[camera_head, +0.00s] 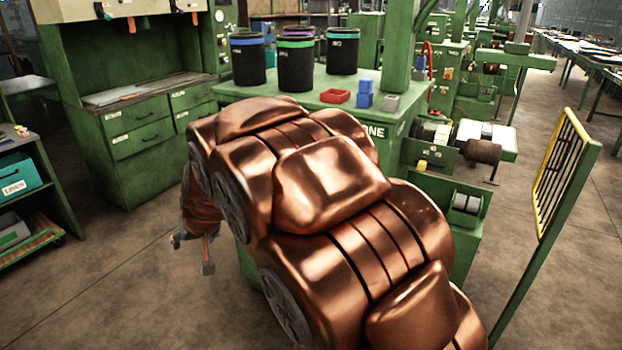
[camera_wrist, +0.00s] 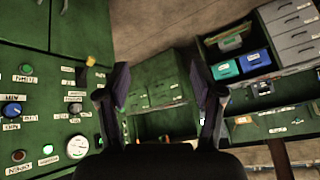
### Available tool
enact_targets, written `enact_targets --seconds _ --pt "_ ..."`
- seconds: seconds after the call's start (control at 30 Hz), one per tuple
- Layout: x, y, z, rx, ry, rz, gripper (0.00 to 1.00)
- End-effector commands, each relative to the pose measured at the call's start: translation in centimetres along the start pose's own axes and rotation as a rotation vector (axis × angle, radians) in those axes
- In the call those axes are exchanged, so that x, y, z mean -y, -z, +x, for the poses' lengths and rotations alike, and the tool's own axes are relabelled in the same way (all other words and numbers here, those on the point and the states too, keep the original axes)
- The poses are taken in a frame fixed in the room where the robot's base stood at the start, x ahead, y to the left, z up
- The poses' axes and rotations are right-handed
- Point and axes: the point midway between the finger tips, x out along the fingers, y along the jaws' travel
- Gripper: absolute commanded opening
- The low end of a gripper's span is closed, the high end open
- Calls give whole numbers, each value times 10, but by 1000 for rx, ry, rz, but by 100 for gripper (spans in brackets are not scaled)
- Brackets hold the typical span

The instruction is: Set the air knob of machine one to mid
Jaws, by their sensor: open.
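Machine one (camera_head: 402,128) is a green cabinet with "ONE" partly showing on its edge; my copper-coloured arm covers much of its front. In the wrist view its green control panel (camera_wrist: 45,130) fills the left side, labels turned over and small. My gripper (camera_wrist: 160,85) is open and empty, right of the panel, apart from both knobs. In the head view it is partly hidden by the arm.
The panel also has a white gauge (camera_wrist: 77,147) and a red button (camera_wrist: 18,156). A green drawer cabinet (camera_head: 140,125) is behind left, a yellow guard (camera_head: 560,165) right. Floor at left is clear.

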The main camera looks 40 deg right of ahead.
Motion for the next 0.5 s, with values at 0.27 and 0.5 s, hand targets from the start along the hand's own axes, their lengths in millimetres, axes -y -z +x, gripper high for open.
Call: enact_targets --seconds 0.27,0.5 --pt "-69 107 69 -322 -142 116 67" --pt "-156 167 105 -569 -340 203 67"
